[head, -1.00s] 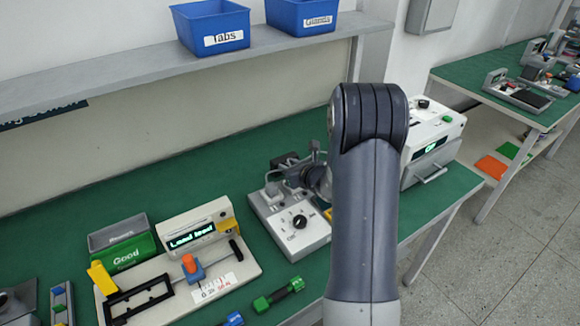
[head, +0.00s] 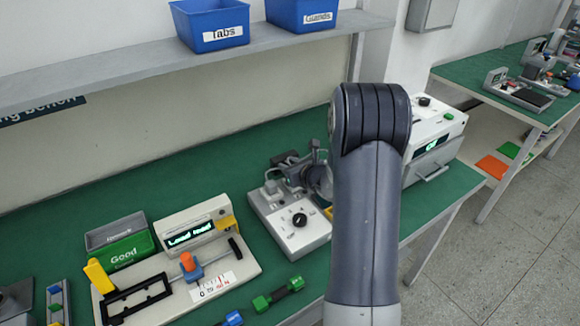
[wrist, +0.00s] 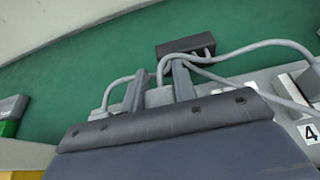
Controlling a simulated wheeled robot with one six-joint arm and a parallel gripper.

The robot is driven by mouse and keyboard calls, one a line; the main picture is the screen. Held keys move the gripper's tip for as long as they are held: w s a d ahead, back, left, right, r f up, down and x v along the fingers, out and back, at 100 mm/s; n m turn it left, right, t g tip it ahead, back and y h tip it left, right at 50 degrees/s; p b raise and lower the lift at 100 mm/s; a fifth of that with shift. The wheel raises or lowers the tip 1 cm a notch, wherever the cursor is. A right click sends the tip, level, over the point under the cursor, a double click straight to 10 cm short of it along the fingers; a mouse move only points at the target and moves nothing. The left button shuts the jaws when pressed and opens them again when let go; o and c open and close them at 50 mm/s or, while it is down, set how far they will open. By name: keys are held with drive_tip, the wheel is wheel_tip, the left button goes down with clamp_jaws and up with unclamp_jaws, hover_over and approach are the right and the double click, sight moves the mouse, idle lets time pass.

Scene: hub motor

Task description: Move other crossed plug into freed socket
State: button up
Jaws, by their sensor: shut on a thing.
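The grey test box (head: 290,236) with a black knob stands on the green bench, and my gripper (head: 300,172) is low over its back part. In the wrist view my gripper (wrist: 160,82) has its two fingers closed around a pale grey plug (wrist: 160,97), mostly hidden by the fingers and the gripper body. Whether the plug sits in a socket or above one cannot be told. Grey leads (wrist: 245,50) run from a dark block (wrist: 183,45) behind the box, some past my right finger. A label "4" (wrist: 310,132) shows on the box at right.
A display unit (head: 195,232) reading "Load lead" and a slide fixture (head: 225,285) stand to the left. A green "Good" bin (head: 125,250) is beyond them. A white unit (head: 440,130) stands right, behind my arm.

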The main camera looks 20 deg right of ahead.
drive_tip(key=shift+f+b, duration=1.05)
drive_tip(key=shift+b, duration=0.35)
idle(0.4)
drive_tip(key=o, duration=1.1)
drive_tip(key=shift+c, duration=0.2)
drive_tip(key=shift+s, duration=0.1)
drive_tip(key=v, duration=1)
drive_tip(key=shift+s+r+b, duration=0.2)
drive_tip(key=shift+s+b, duration=0.1)
